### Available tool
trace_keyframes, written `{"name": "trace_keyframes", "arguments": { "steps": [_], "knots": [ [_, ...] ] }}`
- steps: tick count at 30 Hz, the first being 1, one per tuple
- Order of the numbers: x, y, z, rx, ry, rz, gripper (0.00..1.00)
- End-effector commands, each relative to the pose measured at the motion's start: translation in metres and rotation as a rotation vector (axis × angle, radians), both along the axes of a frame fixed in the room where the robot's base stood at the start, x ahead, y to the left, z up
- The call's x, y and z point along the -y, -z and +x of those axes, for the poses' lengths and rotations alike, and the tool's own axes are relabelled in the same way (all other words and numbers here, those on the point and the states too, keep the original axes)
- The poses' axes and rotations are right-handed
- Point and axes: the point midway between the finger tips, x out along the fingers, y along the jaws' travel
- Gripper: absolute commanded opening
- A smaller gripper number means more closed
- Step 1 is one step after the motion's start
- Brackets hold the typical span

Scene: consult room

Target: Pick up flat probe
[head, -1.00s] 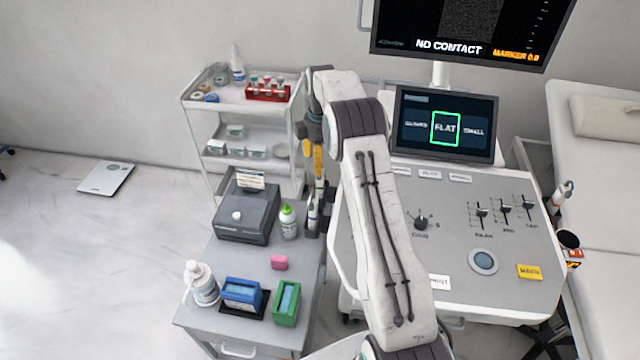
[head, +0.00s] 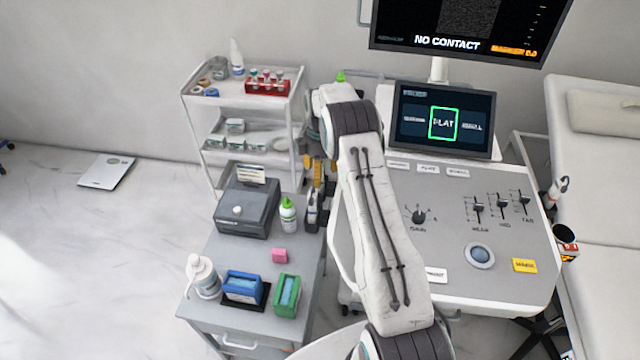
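My gripper (head: 319,185) points down beside the left side of the console. Its yellow-marked fingers are partly hidden behind my arm, and I cannot tell whether they are open or shut. A pale, slim probe (head: 312,207) stands upright in a dark holder just below the fingers, at the right edge of the grey cart. I cannot tell whether it is the flat probe or whether the fingers touch it. Another probe (head: 560,187) stands at the console's right side. The console's small screen (head: 444,122) shows FLAT outlined in green.
A white shelf trolley (head: 196,135) stands behind. The control panel (head: 440,200) is at right.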

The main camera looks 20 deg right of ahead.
Motion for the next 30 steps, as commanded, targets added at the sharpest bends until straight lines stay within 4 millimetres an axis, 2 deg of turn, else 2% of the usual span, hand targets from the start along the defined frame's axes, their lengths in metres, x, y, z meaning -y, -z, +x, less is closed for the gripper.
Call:
{"name": "trace_keyframes", "arguments": {
  "steps": [2, 19, 26, 30],
  "knots": [
    [0.0001, -0.0003, 0.0001, 0.0, 0.0, 0.0, 0.55],
    [0.0, -0.0006, 0.0002, 0.001, 0.0, -0.001, 0.04],
    [0.0002, -0.0015, 0.0006, 0.002, 0.0, 0.0, 0.02],
    [0.0004, -0.0089, 0.0016, 0.005, 0.0, -0.001, 0.01]
  ]
}}
